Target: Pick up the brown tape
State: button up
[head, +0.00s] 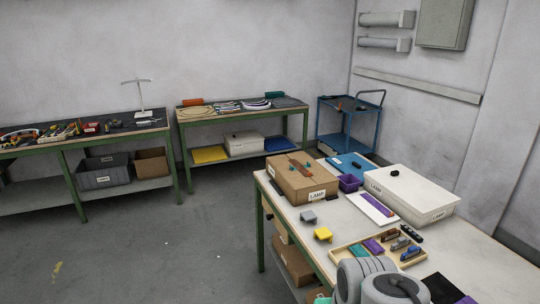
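I cannot pick out the brown tape for certain at this size. A small brown item (390,236) lies among others in a shallow tan tray (349,256) on the near table. A flat reddish-brown piece (301,168) lies on top of the cardboard box. My grey arm links show at the bottom of the head view and cover part of the near table. My gripper's fingers cannot be seen.
The near table (292,213) also holds a cardboard box (313,185), a large white box (420,202), a purple bin (350,183), a yellow block (323,234) and a grey block (308,217). Workbenches and a blue cart (347,125) line the walls.

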aim_at(306, 173)
jog(key=u, duration=0.55)
jog(key=i, duration=3.5)
jog(key=z, duration=0.35)
